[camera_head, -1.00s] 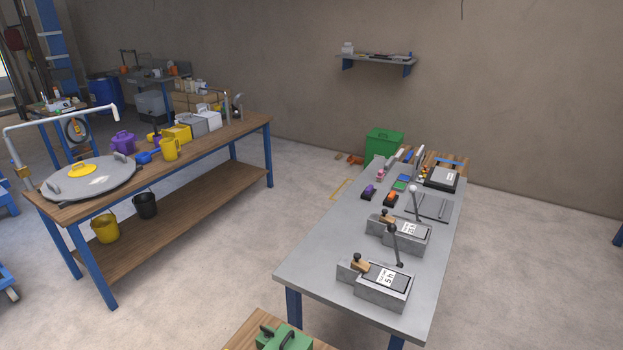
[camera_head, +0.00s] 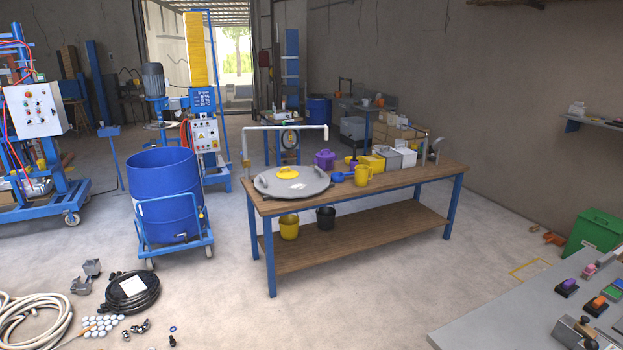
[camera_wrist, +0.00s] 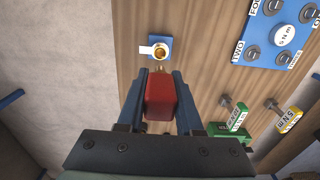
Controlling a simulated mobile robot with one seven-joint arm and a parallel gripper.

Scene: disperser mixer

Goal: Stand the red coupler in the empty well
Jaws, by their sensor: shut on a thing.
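In the wrist view, my gripper (camera_wrist: 160,98) is shut on a red block-like coupler (camera_wrist: 160,101), its two fingers along the coupler's sides. A small blue square plate (camera_wrist: 155,56) with a brass ring (camera_wrist: 161,52) and a white tab lies just beyond the coupler on a wooden top (camera_wrist: 200,55). I cannot tell whether the coupler touches the ring. A larger blue plate (camera_wrist: 299,15) with several grey round fittings and a "5 Nm" label is at upper right. I cannot pick out the empty well with certainty. My gripper is not in the head view.
In the wrist view, a green labelled tool (camera_wrist: 236,119) and a yellow labelled one (camera_wrist: 290,118) are right of my gripper. The head view shows a wooden bench (camera_head: 390,194), a blue drum (camera_head: 165,185), a grey table (camera_head: 510,310) and a coiled black cable (camera_head: 132,291) on the floor.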

